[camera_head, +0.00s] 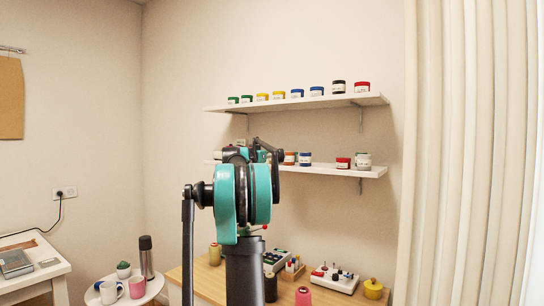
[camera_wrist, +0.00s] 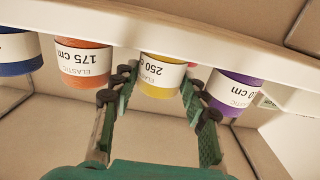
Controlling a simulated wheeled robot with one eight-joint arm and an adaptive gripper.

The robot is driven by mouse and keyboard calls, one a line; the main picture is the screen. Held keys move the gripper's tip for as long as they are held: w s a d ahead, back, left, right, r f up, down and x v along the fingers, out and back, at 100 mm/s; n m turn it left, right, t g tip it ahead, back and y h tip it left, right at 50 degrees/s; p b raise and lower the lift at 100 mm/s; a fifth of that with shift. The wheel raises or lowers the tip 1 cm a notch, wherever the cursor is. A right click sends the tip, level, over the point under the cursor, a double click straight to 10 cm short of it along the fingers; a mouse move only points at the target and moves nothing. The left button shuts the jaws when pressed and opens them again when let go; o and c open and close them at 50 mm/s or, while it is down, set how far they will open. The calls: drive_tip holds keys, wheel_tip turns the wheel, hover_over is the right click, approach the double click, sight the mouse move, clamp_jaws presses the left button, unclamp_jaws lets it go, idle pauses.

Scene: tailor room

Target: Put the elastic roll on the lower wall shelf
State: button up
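In the wrist view, which is upside down, a yellow elastic roll (camera_wrist: 163,75) with a white label reading 250 cm is between the fingertips of my gripper (camera_wrist: 161,85). One finger is close along each side of it. I cannot tell whether they press on it. The roll is in line with its neighbours at the edge of a white shelf (camera_wrist: 200,42). In the head view my gripper is at the lower wall shelf (camera_head: 325,170), left of its middle, mostly hidden behind my arm. The yellow roll is hidden there.
An orange roll (camera_wrist: 83,64) and a blue roll (camera_wrist: 18,53) flank one side, a purple roll (camera_wrist: 233,95) the other, close to the fingers. The upper shelf (camera_head: 290,103) with several rolls is above. A wooden table (camera_head: 205,275) with sewing things is below.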

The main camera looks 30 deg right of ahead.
drive_tip(key=o, duration=0.3)
drive_tip(key=shift+r, duration=0.1)
drive_tip(key=shift+a, duration=0.15)
drive_tip(key=v, duration=1.1)
drive_tip(key=shift+s+a, duration=0.2)
drive_tip(key=shift+a, duration=0.1)
